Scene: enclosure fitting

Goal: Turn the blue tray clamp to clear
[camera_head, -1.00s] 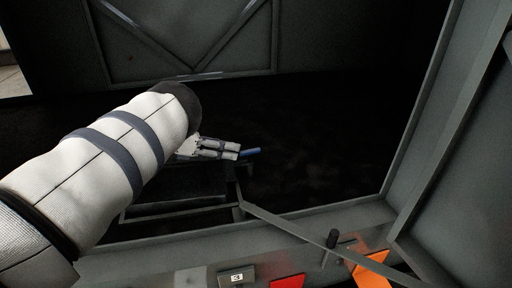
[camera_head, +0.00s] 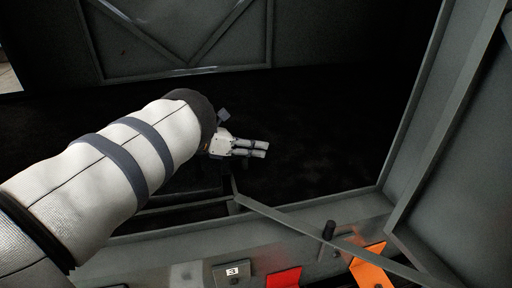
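No clearly blue clamp shows at the fingertips. The tray is mostly hidden by my arm and darkness. My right gripper is not in view.
A grey bar (camera_head: 310,233) slants across the front rim, beside a dark upright knob (camera_head: 328,230). A plate marked 3 (camera_head: 232,272), a red panel (camera_head: 284,278) and an orange panel (camera_head: 370,266) lie along the front. The enclosure's right wall (camera_head: 462,130) rises close by. Dark space lies right of the fingers.

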